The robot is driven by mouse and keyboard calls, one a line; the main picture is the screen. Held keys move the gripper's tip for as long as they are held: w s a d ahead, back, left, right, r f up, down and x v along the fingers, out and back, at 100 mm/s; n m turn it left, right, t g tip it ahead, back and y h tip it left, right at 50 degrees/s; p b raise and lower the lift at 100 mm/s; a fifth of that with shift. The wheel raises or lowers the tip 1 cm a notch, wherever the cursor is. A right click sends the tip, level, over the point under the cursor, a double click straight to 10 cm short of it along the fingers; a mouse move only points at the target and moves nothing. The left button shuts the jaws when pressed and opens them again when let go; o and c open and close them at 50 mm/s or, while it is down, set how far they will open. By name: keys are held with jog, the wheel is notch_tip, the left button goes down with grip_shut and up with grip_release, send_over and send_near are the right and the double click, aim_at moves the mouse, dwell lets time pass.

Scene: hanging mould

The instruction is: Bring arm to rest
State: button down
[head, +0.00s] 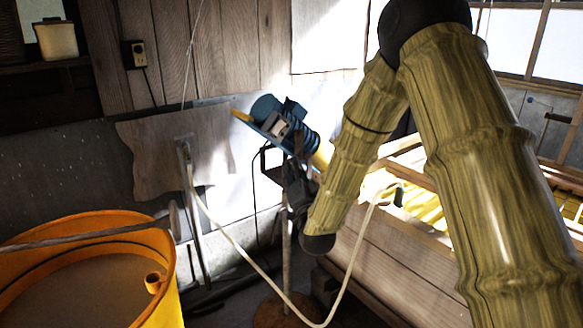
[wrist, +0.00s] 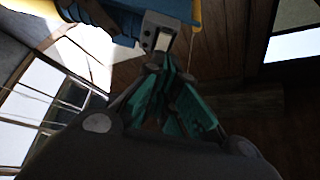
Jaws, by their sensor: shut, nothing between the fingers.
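My arm shows in the head view with its bamboo-patterned links coming down from the top right and bending up to my gripper (head: 297,178). My gripper is dark and partly hidden by its own links there. In the wrist view its teal-padded fingers (wrist: 172,64) come together at the tips, shut and empty. A blue and yellow machine (head: 268,106) with a grey switch box is just above my gripper in the head view. In the wrist view the grey switch box (wrist: 160,32) lies right beyond the fingertips; I cannot tell whether they touch.
A large orange tub (head: 165,290) stands at lower left with a pole across it. A pale hose (head: 235,245) loops low in front of my arm. A wooden crate (head: 385,265) with yellow contents is at right. A ragged board (head: 160,160) is against the back wall.

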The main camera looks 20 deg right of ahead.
jog(key=s+f+n+g, duration=0.2)
jog(key=s+f+g, duration=0.3)
jog(key=f, duration=0.7)
jog(key=s+a+f+n+g, duration=0.15)
jog(key=s+f, duration=0.45)
jog(key=f, duration=0.6)
jog(key=s+f+n+g, duration=0.1)
jog(key=s+f+g, duration=0.45)
jog(key=f, duration=0.65)
jog(key=s+f+n+g, duration=0.1)
jog(key=s+f+g, duration=0.2)
jog(key=s, duration=0.9)
jog(key=s+f+n+g, duration=0.2)
jog(key=s+f+g, duration=0.2)
jog(key=s+f, duration=0.4)
jog(key=s+f+n+g, duration=0.1)
jog(key=s+f+g, duration=0.2)
jog(key=s, duration=1.3)
notch_tip(320, 180, down, 2)
jog(key=shift+d+f, duration=0.2)
jog(key=shift+d, duration=0.2)
jog(key=shift+s+n, duration=0.1)
jog(key=shift+n, duration=0.15)
